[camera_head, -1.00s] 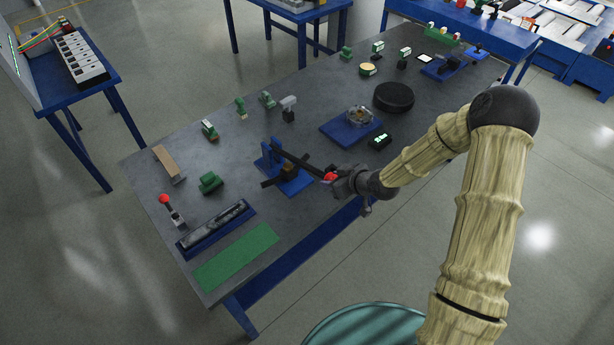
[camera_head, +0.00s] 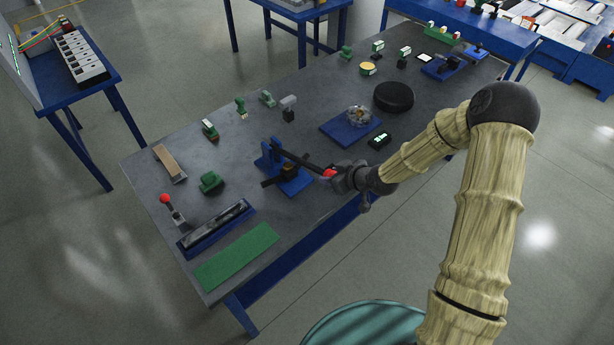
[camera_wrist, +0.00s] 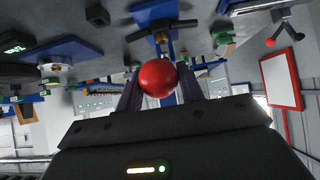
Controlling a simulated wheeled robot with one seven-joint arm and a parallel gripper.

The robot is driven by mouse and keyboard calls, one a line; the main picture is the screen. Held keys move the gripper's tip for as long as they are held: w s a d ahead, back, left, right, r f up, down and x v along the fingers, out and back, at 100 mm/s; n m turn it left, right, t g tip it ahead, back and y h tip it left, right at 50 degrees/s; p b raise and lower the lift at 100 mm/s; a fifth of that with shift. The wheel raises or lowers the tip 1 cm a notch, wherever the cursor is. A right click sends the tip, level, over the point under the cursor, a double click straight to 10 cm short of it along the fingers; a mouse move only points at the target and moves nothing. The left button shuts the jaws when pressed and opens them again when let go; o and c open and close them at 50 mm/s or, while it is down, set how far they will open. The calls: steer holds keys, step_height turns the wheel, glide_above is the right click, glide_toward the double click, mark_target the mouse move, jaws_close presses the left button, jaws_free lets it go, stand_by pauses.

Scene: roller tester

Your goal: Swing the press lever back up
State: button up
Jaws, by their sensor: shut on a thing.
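The press (camera_head: 270,155) has a blue base and upright and stands at the table's front edge in the head view. Its dark lever (camera_head: 300,160) runs from the blue upright toward the lower right and ends in a red ball knob (camera_head: 329,173). My gripper (camera_head: 338,175) is shut on the red knob. In the wrist view the red knob (camera_wrist: 157,78) sits between the two fingers of my gripper (camera_wrist: 160,90). Part of the lever is hidden behind the knob there.
The grey table (camera_head: 240,160) holds several small green parts, a black disc (camera_head: 394,97), and a blue plate with a clear part (camera_head: 350,126). A second red-knobbed lever (camera_head: 165,199) stands at the left near a long blue tray (camera_head: 216,230) and a green mat (camera_head: 237,256).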

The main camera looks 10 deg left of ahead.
steer(key=shift+w+a+r+p, duration=0.3)
steer(key=shift+r+p, duration=0.1)
steer(key=shift+r, duration=0.35)
steer(key=shift+w+a+r+p, duration=0.15)
steer(key=shift+a+r+p, duration=0.2)
steer(key=shift+r, duration=0.4)
steer(key=shift+w+a+r+p, duration=0.25)
steer(key=shift+r+p, duration=0.2)
steer(key=shift+r, duration=0.3)
steer(key=shift+w+a+r+p, duration=0.25)
steer(key=shift+r+p, duration=0.1)
steer(key=shift+r, duration=0.25)
steer(key=shift+w+a+r+p, duration=0.2)
steer(key=shift+r+p, duration=0.1)
steer(key=shift+r, duration=0.25)
steer(key=shift+w+a+r+p, duration=0.3)
steer(key=shift+a+r+p, duration=0.15)
steer(key=shift+r, duration=0.4)
steer(key=r, duration=0.1)
steer(key=w+a+r+p, duration=0.1)
steer(key=w+a+r, duration=0.1)
steer(key=shift+a+r+p, duration=0.25)
steer(key=shift+r+p, duration=0.05)
steer(key=shift+p, duration=0.05)
